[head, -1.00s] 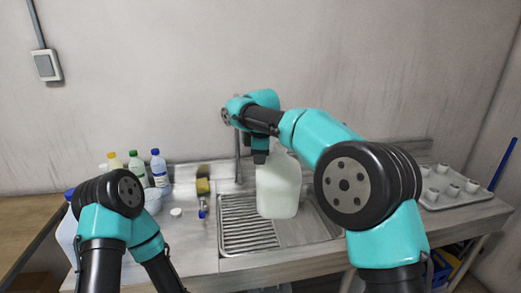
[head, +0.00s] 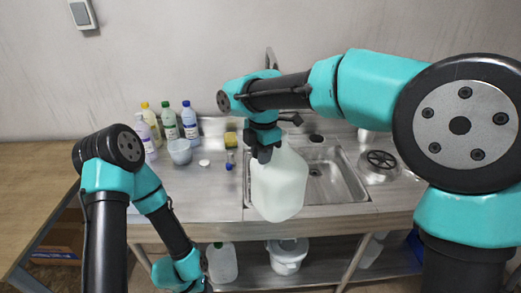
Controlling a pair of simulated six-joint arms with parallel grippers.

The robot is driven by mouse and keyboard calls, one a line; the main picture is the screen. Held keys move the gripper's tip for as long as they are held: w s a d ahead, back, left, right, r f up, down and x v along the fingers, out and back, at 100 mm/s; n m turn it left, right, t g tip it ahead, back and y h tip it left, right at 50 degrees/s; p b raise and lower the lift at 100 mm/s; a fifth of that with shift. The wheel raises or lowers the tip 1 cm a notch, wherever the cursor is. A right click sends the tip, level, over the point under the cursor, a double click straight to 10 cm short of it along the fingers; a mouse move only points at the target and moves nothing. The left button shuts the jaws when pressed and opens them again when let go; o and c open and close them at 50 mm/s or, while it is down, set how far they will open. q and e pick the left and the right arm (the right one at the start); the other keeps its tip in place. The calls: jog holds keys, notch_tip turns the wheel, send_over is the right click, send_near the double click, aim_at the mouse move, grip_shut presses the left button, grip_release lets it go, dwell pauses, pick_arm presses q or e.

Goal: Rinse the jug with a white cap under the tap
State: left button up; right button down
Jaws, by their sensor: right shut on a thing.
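The pale translucent white jug (head: 278,192) hangs from my right gripper (head: 264,152), whose dark fingers are shut at its top. The jug is nearly upright, in front of the sink (head: 328,180), overlapping its left part in the picture. Its top is partly hidden by the gripper, and I cannot make out a cap on it. The tap (head: 270,58) rises behind my right arm, with most of its lower part hidden. My left arm bends down at the lower left, and its gripper's fingers do not show.
Several bottles (head: 168,122), a bowl (head: 180,151), a small white disc (head: 204,163) and a yellow sponge (head: 231,138) stand left of the sink. A round drain-like part (head: 381,161) lies at right. Below are another jug (head: 221,262) and a white bucket (head: 287,256).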

jog(key=shift+w, duration=0.1)
jog(key=w+a+f, duration=0.1)
jog(key=w+f, duration=0.1)
jog(key=w, duration=0.6)
jog(key=w+a+f, duration=0.1)
jog(key=w, duration=0.7)
jog(key=shift+w+f, duration=0.4)
dwell(0.3)
dwell(0.4)
jog(key=shift+f, duration=0.6)
dwell(0.5)
jog(key=c, duration=0.9)
grip_release()
jog(key=shift+c, duration=0.2)
